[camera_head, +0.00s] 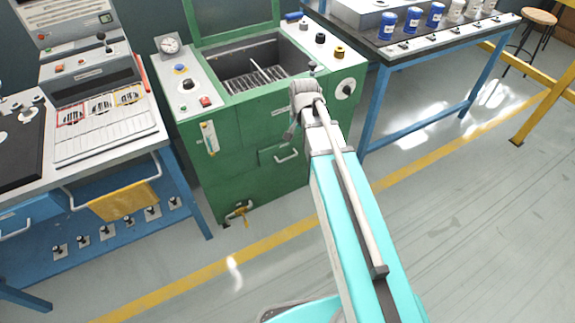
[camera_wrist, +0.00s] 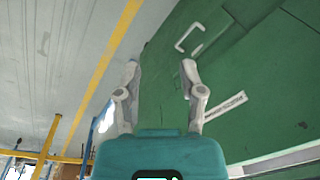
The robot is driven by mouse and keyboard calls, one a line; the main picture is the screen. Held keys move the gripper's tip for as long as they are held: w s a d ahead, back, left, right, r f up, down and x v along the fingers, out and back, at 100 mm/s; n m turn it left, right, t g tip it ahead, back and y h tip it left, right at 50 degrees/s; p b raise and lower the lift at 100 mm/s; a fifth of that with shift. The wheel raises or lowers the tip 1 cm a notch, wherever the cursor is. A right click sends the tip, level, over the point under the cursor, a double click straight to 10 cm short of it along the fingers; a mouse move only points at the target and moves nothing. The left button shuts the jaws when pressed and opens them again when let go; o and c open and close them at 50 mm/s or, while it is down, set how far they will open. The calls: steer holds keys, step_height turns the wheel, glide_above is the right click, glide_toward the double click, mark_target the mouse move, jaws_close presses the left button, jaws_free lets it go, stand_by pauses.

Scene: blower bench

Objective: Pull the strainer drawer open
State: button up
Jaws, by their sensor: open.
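The strainer drawer (camera_head: 268,158) looks to be the small green front low on the green machine (camera_head: 235,150), and it appears shut. Its pale bar handle (camera_head: 287,157) shows in the head view, and a pale handle (camera_wrist: 188,37) shows in the wrist view. My gripper (camera_head: 291,132) is in front of the machine, above and near the handle in the head picture. In the wrist view my gripper (camera_wrist: 160,66) is open and empty. The handle lies beyond the fingertips, nearer the right one, and is not between them.
A yellow-handled valve (camera_head: 240,210) sticks out at the machine's lower front. A blue bench with a yellow cloth (camera_head: 125,200) stands at left. A blue-legged table (camera_head: 425,40) with several cans stands at right. The floor in front is clear.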

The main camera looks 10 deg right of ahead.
steer(key=w+f+m+t+b, duration=0.1)
steer(key=w+f+m+b, duration=0.6)
steer(key=w+f+b, duration=0.7)
steer(key=shift+d+f+m+b, duration=0.35)
steer(key=shift+f+b, duration=0.1)
steer(key=shift+f, duration=0.55)
steer(key=shift+f, duration=0.2)
steer(key=b, duration=1.4)
glide_above(288, 156)
steer(key=s, duration=0.4)
steer(key=f, duration=1.3)
steer(key=shift+s+a+f, duration=0.1)
steer(key=shift+s+a, duration=0.1)
steer(key=shift+a, duration=0.2)
jaws_close()
